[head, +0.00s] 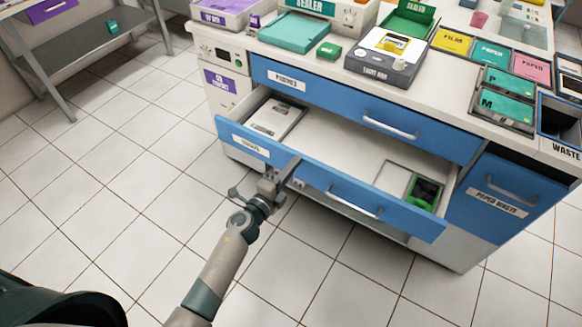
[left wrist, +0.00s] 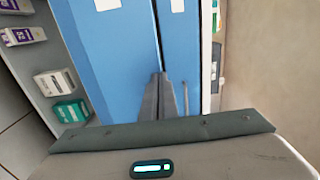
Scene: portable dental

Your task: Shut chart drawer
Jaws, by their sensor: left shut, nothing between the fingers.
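The chart drawer (head: 318,176), with a blue front, a pale label at its left and a bar handle (head: 355,205), stands pulled out from the cabinet. A pale flat item (head: 275,118) lies inside at the left, and a green and black item (head: 425,192) sits at the right. My left gripper (head: 289,172) is shut and empty at the drawer front, left of the handle. In the left wrist view its closed fingers (left wrist: 160,82) point at blue panels (left wrist: 110,55). I cannot tell whether they touch the front. My right gripper is out of view.
The closed pouches drawer (head: 365,105) is above, and the paper waste door (head: 505,200) is at the right. The countertop holds a light box (head: 385,62), a teal tray (head: 292,31) and several bins. A grey shelf (head: 85,55) stands at the left. The tiled floor (head: 120,180) is clear.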

